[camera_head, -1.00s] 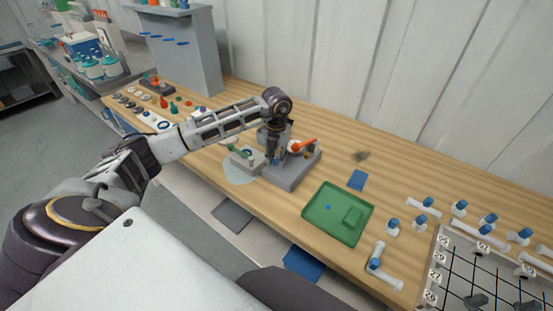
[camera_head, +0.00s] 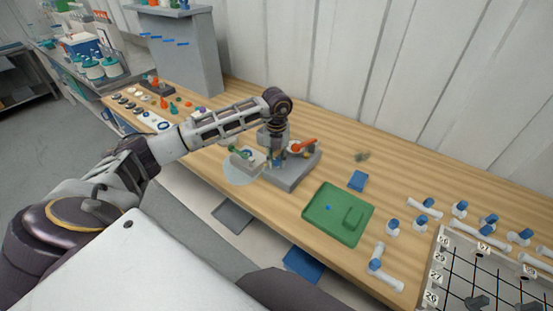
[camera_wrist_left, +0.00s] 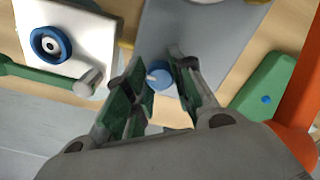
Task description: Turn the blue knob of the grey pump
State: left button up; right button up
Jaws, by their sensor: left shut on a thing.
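The grey pump (camera_head: 292,180) stands on the wooden bench, and its grey body (camera_wrist_left: 200,35) fills the upper middle of the left wrist view. Its blue knob (camera_wrist_left: 160,77) shows between the fingers of my left gripper (camera_wrist_left: 158,88), which is shut on it. In the head view my left gripper (camera_head: 277,160) points down over the pump, and the knob is mostly hidden by it. A pale pointer mark shows on the knob in the wrist view. My right gripper is not in view.
A pale block with a blue ring (camera_wrist_left: 50,45) and a green lever (camera_head: 238,150) stands left of the pump. An orange handle (camera_head: 302,145) rises at its right. A green tray (camera_head: 338,213) lies farther right, near several blue-capped white fittings and a gridded rack (camera_head: 480,275).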

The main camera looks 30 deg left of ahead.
aim_at(276, 160)
pick_arm(q)
jog(key=o, duration=1.1)
jog(key=shift+c, duration=0.2)
notch_tip(276, 160, up, 12)
dwell(0.7)
